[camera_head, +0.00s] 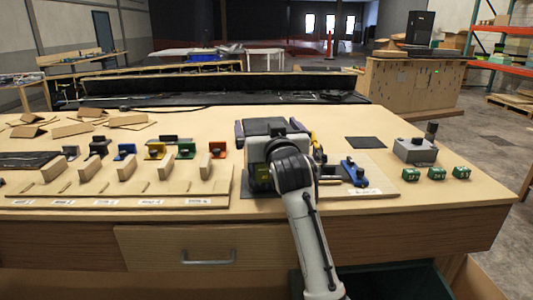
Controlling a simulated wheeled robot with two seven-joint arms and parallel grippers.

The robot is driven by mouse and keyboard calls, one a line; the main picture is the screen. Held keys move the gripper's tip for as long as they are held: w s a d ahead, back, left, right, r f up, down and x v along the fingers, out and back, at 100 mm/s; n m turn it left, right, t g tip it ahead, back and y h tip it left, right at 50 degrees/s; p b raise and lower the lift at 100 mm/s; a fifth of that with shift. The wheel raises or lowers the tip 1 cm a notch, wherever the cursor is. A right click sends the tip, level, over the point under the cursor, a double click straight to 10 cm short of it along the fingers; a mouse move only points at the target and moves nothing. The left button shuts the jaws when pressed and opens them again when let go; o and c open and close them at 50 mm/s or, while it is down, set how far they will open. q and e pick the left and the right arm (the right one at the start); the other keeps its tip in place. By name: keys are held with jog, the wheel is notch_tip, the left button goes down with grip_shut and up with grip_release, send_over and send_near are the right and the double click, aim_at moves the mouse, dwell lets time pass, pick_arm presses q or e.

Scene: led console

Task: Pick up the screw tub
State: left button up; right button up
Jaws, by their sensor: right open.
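My right gripper (268,128) is over the middle of the workbench, at the end of my white arm that comes up from the bottom of the head view. It is open. My wrist and arm hide its fingertips and the bench behind them. I cannot make out a screw tub for sure; it may be behind my arm. Small green blocks with white markings, such as the middle one (437,173), stand apart from the gripper at the right. My left gripper is not in view.
The workbench (390,205) holds a wooden rack (100,203) with coloured pieces at the left. A blue tool (354,172) lies right of my arm. A grey box (414,150) and a dark flat square (366,142) are further right. The right front corner is clear.

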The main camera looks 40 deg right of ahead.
jog(key=shift+w+d, duration=0.1)
jog(key=shift+w, duration=0.15)
jog(key=c, duration=1.6)
jog(key=shift+r, duration=0.3)
jog(key=shift+c, duration=1.2)
